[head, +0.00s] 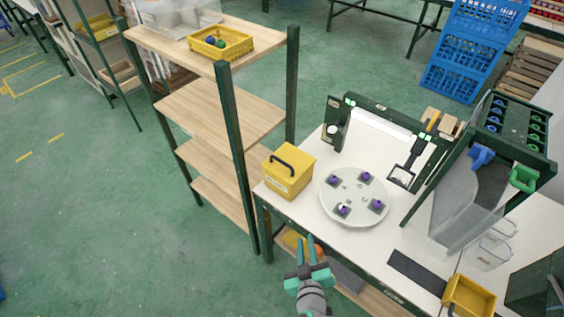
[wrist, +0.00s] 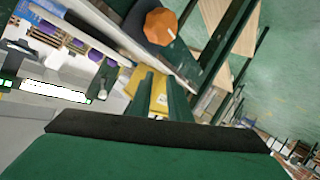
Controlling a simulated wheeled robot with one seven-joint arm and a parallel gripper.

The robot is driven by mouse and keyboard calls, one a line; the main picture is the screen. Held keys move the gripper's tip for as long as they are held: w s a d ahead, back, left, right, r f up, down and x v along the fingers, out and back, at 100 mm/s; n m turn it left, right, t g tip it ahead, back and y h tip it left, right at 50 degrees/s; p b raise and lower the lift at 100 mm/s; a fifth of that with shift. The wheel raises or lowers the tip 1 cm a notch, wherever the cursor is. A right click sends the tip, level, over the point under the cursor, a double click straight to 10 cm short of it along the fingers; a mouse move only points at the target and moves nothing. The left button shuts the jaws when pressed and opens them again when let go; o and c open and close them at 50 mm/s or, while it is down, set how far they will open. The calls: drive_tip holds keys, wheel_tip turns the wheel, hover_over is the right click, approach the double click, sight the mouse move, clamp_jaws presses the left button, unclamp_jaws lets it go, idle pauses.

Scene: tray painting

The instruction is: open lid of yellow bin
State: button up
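The yellow bin (head: 288,180) stands upright on the left corner of the white table. Its lid looks closed, with a black handle (head: 281,161) on top. My gripper (head: 306,240) is below the bin in the head view, in front of the table's edge and apart from the bin. Its two fingers are spread with nothing held between them. In the wrist view my gripper (wrist: 162,85) points toward a yellow surface (wrist: 158,97), seen between and beside the fingers, which looks like the bin. The fingers hide part of it.
A round white turntable (head: 350,217) with several purple-topped pieces stands right of the bin. A wooden shelf rack (head: 215,115) with dark posts stands close to the left. Floor to the left is open.

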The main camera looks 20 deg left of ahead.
sight(284, 164)
drive_tip(key=w+a+r+n+y, duration=0.1)
drive_tip(key=w+r, duration=0.1)
drive_tip(key=w+a+r+n+y, duration=0.1)
drive_tip(key=w+n, duration=0.1)
drive_tip(key=w, duration=0.1)
drive_tip(key=w+a+r+n+y, duration=0.1)
drive_tip(key=w+r+n, duration=0.1)
drive_tip(key=w, duration=0.1)
drive_tip(key=shift+a+r+g, duration=0.15)
drive_tip(key=shift+r+g, duration=0.2)
drive_tip(key=shift+g, duration=0.05)
drive_tip(key=w+a+r+n+g+y, duration=0.2)
drive_tip(key=w+a+r+n+y, duration=0.15)
drive_tip(key=r+n, duration=0.5)
drive_tip(key=shift+m+y, duration=0.35)
drive_tip(key=shift+y, duration=0.1)
drive_tip(key=x, duration=1.1)
drive_tip(key=shift+w+d, duration=0.3)
drive_tip(key=shift+w, duration=0.05)
clamp_jaws()
